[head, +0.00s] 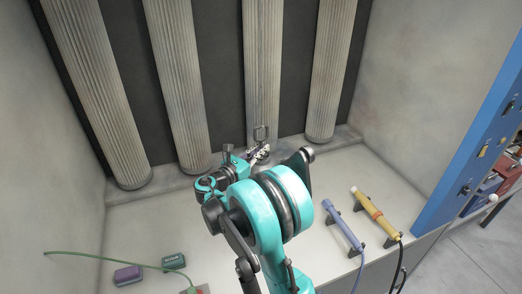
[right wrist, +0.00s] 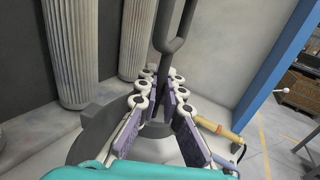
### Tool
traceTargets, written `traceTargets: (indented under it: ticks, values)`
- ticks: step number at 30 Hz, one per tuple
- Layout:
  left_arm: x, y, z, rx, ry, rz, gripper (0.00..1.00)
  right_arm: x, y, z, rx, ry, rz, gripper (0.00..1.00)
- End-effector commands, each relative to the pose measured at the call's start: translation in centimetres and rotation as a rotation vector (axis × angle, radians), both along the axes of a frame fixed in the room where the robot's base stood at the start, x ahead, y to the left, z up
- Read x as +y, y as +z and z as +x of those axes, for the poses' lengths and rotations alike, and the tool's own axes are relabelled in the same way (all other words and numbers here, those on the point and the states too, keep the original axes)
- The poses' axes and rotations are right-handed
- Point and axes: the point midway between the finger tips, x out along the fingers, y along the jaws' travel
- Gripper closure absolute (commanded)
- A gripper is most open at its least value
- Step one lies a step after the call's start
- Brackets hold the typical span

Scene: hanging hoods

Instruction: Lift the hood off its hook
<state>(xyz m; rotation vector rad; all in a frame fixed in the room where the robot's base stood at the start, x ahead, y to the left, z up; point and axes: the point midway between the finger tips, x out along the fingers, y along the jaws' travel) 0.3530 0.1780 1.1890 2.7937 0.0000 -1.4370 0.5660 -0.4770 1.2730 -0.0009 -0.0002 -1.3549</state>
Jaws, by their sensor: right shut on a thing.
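My right gripper (head: 258,153) is in the middle of the head view, in front of the fluted columns. In the right wrist view its two jointed fingers (right wrist: 160,98) are shut on a dark grey stem. A broad, rounded grey shape (right wrist: 88,138) lies below and behind the fingers and looks like the hood, partly hidden by my gripper. I cannot make out a separate hook. My left gripper is not in view.
Fluted grey columns (head: 175,80) stand along the dark back wall. On the pale counter are a purple tool (head: 345,230) and a yellow tool (head: 376,214) on stands, with small purple (head: 128,275) and green (head: 173,261) blocks at the left. A blue panel (head: 470,150) borders the right.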

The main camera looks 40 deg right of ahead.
Motion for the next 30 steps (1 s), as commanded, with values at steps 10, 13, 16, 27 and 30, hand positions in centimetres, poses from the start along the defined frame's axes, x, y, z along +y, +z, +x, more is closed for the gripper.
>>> traceTargets:
  ticks: [10, 13, 16, 27, 30]
  values:
    - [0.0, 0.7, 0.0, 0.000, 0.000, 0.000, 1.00, 0.0, 1.0, 0.0, 0.000, 0.000, 0.000, 1.00]
    - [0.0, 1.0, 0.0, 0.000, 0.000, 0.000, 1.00, 0.0, 1.5, 0.0, 0.000, 0.000, 0.000, 1.00]
    - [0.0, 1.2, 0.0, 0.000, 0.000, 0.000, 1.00, 0.0, 1.8, 0.0, 0.000, 0.000, 0.000, 1.00]
    - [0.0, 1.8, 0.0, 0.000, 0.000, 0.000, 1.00, 0.0, 2.8, 0.0, 0.000, 0.000, 0.000, 1.00]
    - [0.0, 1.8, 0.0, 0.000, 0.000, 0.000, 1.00, 0.0, 2.8, 0.0, 0.000, 0.000, 0.000, 1.00]
